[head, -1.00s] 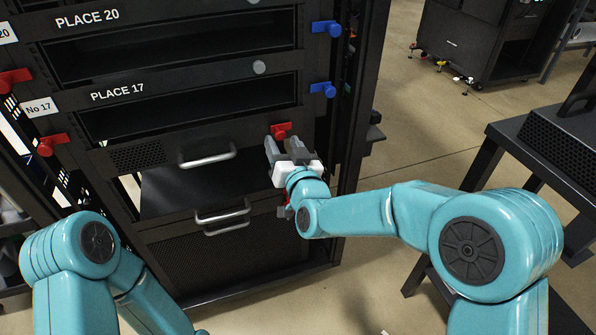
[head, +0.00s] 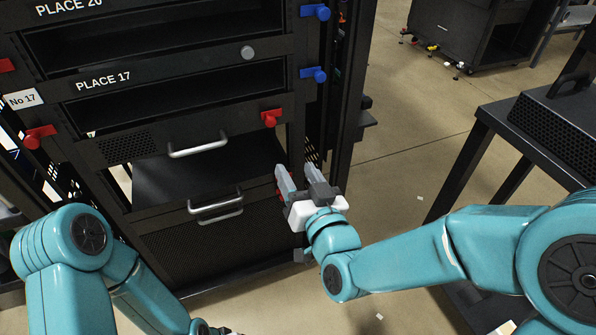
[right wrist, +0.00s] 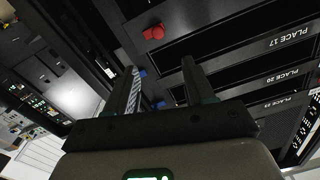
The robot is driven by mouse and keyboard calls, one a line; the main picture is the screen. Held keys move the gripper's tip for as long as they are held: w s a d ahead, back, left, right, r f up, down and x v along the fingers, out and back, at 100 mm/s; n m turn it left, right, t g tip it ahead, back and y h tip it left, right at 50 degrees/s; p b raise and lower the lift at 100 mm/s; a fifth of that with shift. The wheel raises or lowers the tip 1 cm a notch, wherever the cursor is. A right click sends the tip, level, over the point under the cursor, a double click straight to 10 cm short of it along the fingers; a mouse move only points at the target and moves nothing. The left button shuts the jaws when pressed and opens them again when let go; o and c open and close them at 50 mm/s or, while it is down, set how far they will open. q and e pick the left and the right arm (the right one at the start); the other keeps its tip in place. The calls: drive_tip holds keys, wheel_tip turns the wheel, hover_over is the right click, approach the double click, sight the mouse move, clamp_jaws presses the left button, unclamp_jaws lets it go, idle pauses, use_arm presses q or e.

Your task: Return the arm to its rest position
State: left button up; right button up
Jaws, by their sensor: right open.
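My right gripper (head: 303,180) is open and empty in the head view, in front of the rack's right post. Its two grey fingers point up toward the rack, apart from each other. In the right wrist view the fingers (right wrist: 160,88) also stand apart with nothing between them. My left arm enters at the lower left of the head view; its gripper cannot be made out there. The rack (head: 215,245) stands ahead with open slots labelled PLACE 17 (head: 103,80) and PLACE 20 above it.
Red latches (head: 271,118) and blue latches (head: 314,75) stick out from the rack's posts. Silver handles (head: 197,146) are on the lower units. A dark table (head: 480,115) with a perforated unit stands at right. Open floor (head: 400,165) lies between rack and table.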

drive_tip(key=d+f+m+g+h, duration=0.1)
drive_tip(key=d+f+g, duration=0.1)
drive_tip(key=d+f, duration=0.35)
drive_tip(key=d+f+m+g+h, duration=0.1)
drive_tip(key=d+f+h, duration=0.1)
drive_tip(key=f, duration=0.6)
drive_tip(key=d+f+g+h, duration=0.1)
drive_tip(key=d+f+g, duration=0.15)
drive_tip(key=f, duration=0.45)
drive_tip(key=s+d+f+m+g+y, duration=0.1)
drive_tip(key=s+f+g, duration=0.6)
drive_tip(key=s+f, duration=0.8)
drive_tip(key=s+a+f+g+y, duration=0.1)
drive_tip(key=s+a+f+g, duration=0.1)
drive_tip(key=s+g, duration=0.3)
wheel_tip(320, 180, up, 20)
drive_tip(key=s+p, duration=0.1)
drive_tip(key=p, duration=1.9)
drive_tip(key=shift+s+t, duration=0.35)
drive_tip(key=shift+s, duration=0.05)
